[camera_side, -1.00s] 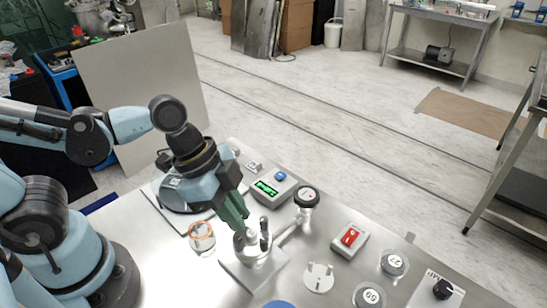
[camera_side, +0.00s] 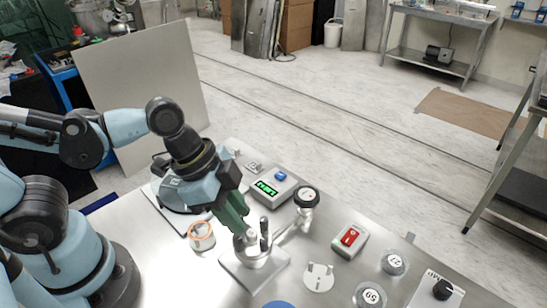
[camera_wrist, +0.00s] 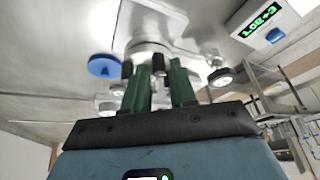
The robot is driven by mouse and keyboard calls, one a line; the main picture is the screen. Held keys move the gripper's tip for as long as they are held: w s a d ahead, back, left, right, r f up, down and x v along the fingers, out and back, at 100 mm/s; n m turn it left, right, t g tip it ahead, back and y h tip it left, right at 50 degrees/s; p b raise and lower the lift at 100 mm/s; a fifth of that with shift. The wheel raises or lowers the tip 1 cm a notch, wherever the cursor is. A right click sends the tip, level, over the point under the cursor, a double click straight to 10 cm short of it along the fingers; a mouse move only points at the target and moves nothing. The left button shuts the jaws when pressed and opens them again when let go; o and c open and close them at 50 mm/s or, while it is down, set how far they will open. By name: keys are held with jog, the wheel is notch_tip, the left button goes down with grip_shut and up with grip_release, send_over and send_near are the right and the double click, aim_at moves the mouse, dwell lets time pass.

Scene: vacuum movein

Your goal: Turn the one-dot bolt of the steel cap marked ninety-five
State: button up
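A steel fitting (camera_side: 255,262) on a square plate stands on the metal table, with upright bolts on top; it also shows in the wrist view (camera_wrist: 150,50). My gripper (camera_side: 243,231) points down at it. In the wrist view my two green fingers (camera_wrist: 161,66) are apart, with a bolt (camera_wrist: 158,63) showing between their tips and a dark bolt (camera_wrist: 127,69) outside to the left. Contact cannot be told. I cannot read a ninety-five or dots on the fitting. Two loose round caps at right look marked 27 (camera_side: 394,262) and 59 (camera_side: 370,296).
A gauge (camera_side: 306,196) on a side pipe stands right of the fitting. A green-lit display box (camera_side: 268,189) is behind it. A red-switch box (camera_side: 349,238), white disc (camera_side: 319,277), knob box (camera_side: 440,291) and orange-rimmed jar (camera_side: 202,236) stand around. A blue disc (camera_side: 279,304) lies in front.

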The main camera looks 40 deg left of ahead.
jog(key=v, duration=1.2)
dwell(0.4)
jog(key=o, duration=0.3)
jog(key=shift+d+r, duration=0.1)
jog(key=w+d+m+g+y, duration=0.3)
jog(key=d+m+y, duration=0.1)
jog(key=m, duration=0.2)
jog(key=shift+w+d+f, duration=0.1)
jog(key=shift+f, duration=2.75)
jog(key=shift+w+d+f, duration=0.1)
jog(key=shift+f, duration=2.75)
grip_shut()
